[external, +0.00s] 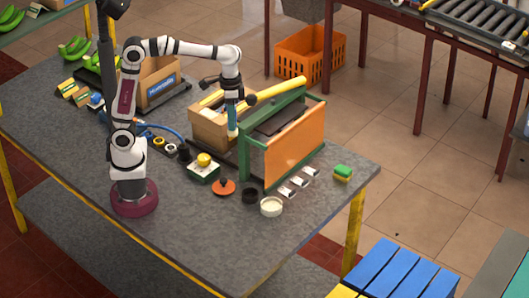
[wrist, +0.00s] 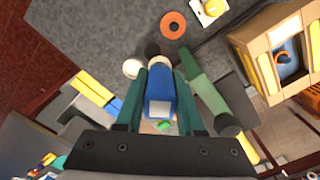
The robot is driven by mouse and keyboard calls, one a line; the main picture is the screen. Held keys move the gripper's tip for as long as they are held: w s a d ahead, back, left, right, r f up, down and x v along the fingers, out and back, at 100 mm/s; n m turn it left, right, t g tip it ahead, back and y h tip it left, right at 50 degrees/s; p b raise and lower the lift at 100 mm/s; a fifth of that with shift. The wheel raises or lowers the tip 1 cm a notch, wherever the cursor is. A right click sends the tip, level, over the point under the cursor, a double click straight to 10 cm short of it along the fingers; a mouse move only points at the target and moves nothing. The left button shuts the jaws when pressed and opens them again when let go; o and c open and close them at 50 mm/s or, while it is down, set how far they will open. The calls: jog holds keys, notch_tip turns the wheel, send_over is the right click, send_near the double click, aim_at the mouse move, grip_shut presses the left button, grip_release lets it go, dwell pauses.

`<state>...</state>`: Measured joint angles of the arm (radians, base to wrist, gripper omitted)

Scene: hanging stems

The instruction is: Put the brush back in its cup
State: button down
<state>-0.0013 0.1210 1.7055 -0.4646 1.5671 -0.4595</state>
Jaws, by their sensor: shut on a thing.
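My gripper (external: 233,106) points down above the table, beside the open cardboard box and the green frame. In the wrist view, its two teal fingers (wrist: 158,98) are shut on the blue brush (wrist: 161,82), with a pale patch at its near end. The brush's pale lower end (external: 232,131) hangs below the fingers in the external view. A small black cup-like thing (external: 250,195) and a round cream-coloured dish (external: 271,207) stand on the table in front of the green frame. I cannot tell which is the brush's cup. The brush is apart from both in the external view.
The green frame with an orange panel (external: 290,135) stands right of my gripper. The cardboard box (external: 212,130) is close on the left. An orange disc (external: 223,187), a yellow-topped block (external: 204,168) and a green-yellow sponge (external: 343,172) lie around.

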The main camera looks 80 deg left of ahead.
jog(key=shift+w+d+f, duration=0.35)
jog(key=shift+w+f, duration=0.5)
jog(key=shift+f, duration=3.2)
jog(key=shift+w+d+f, duration=0.35)
jog(key=shift+w+f, duration=0.45)
jog(key=shift+f, duration=3.2)
jog(key=shift+w+d+f, duration=0.35)
jog(key=shift+w+f, duration=0.5)
jog(key=shift+f, duration=3.2)
jog(key=shift+f, duration=0.6)
jog(key=shift+c, duration=0.2)
grip_release()
jog(key=shift+r, duration=0.3)
jog(key=shift+r, duration=1.25)
